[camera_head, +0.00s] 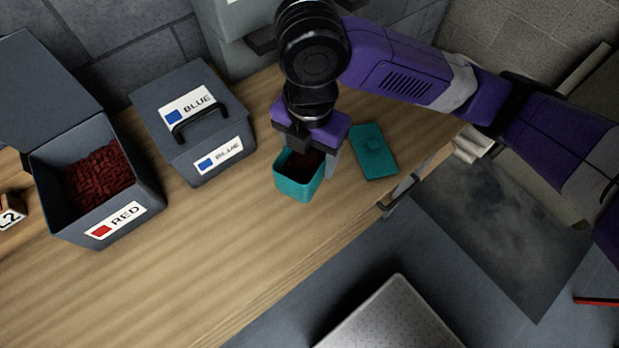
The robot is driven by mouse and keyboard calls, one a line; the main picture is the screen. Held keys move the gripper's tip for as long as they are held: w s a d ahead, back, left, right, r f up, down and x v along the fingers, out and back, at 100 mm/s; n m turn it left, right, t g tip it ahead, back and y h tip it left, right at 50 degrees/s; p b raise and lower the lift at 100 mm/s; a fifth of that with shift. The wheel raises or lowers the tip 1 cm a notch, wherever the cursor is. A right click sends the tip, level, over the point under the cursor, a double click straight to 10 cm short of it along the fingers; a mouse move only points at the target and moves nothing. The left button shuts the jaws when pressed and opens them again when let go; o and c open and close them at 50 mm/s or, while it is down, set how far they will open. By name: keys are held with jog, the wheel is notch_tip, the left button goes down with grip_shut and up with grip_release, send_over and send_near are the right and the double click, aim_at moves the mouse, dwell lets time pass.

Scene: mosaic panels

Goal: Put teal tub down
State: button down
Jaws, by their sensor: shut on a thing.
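The teal tub (297,189) is an open square container, upright at the back right part of the wooden counter, with dark contents inside. My gripper (312,163) points down over it and is shut on it, with one finger showing at its right side. The gripper body hides part of the tub's rim. The tub's base looks at or very near the counter top; I cannot tell whether it touches.
A closed grey box (193,124) labelled BLUE stands left of the tub. An open grey box (118,216) labelled RED holds red pieces (98,178) farther left. A block marked L2 (10,212) is at the left edge. The wooden counter (215,258) is clear in front.

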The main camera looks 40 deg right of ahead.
notch_tip(320, 180, down, 10)
dwell(0.6)
jog(key=shift+f, duration=0.15)
jog(key=shift+c, duration=1.6)
grip_release()
notch_tip(320, 180, up, 12)
jog(key=shift+r, duration=0.2)
